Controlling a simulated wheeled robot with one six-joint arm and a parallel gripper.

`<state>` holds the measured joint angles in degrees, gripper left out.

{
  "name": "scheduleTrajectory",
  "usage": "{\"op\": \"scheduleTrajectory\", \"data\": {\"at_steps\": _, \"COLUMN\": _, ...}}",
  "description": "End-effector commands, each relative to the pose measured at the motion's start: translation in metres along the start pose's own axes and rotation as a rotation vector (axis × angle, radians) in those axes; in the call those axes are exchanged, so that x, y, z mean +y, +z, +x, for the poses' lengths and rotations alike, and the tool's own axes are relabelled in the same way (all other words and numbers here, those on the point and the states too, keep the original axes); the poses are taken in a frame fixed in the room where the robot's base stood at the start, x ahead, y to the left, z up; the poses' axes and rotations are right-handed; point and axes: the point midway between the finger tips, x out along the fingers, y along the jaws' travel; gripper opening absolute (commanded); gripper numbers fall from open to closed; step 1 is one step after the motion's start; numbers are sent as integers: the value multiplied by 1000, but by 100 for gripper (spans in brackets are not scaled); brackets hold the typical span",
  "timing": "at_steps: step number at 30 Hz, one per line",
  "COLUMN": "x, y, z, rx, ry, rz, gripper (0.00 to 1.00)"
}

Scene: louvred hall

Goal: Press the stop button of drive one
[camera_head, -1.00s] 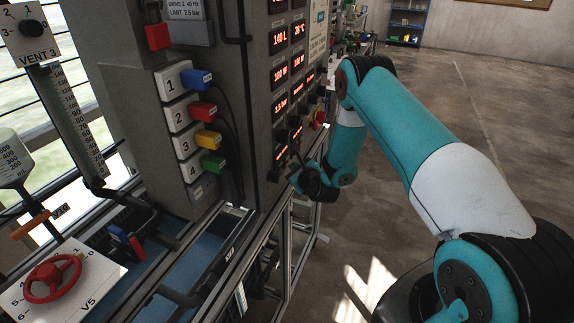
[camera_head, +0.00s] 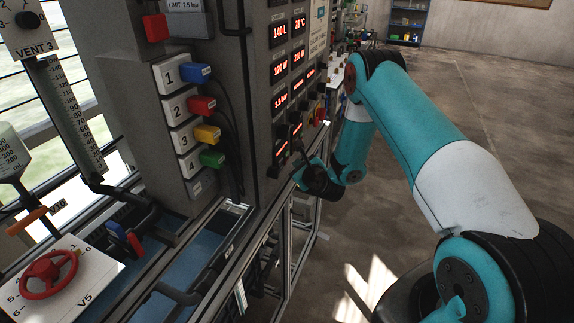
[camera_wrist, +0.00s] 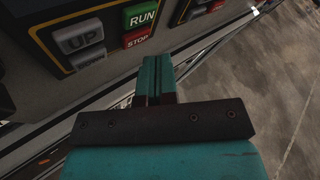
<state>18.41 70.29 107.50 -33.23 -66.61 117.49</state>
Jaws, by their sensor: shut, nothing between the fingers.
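In the wrist view a red STOP button (camera_wrist: 137,38) sits just below a green RUN button (camera_wrist: 141,15) on a yellow-bordered panel. A grey UP button (camera_wrist: 78,40) and another grey button are to their left. No drive number is readable on this panel. My gripper (camera_wrist: 153,64) has its teal fingers together and empty; in the picture the tips are just below and right of the STOP button. I cannot tell whether they touch the panel. In the head view my gripper (camera_head: 322,181) is small and dark beside the lower cabinet front, and the STOP button cannot be made out.
The grey cabinet carries red digital displays (camera_head: 280,67) and a red knob (camera_head: 319,114). Numbered plugs (camera_head: 201,105) and a red handwheel (camera_head: 48,274) are at the left. A metal frame rail (camera_head: 232,247) runs below the cabinet. Concrete floor (camera_head: 480,105) is open at the right.

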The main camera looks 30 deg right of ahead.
Motion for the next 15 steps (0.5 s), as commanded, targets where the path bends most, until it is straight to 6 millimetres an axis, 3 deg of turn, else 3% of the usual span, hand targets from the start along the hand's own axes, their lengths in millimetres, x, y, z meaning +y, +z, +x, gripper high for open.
{"op": "scheduleTrajectory", "data": {"at_steps": 15, "x": -4, "y": -9, "z": -5, "rx": 3, "ry": -1, "rz": 2, "gripper": 0}}
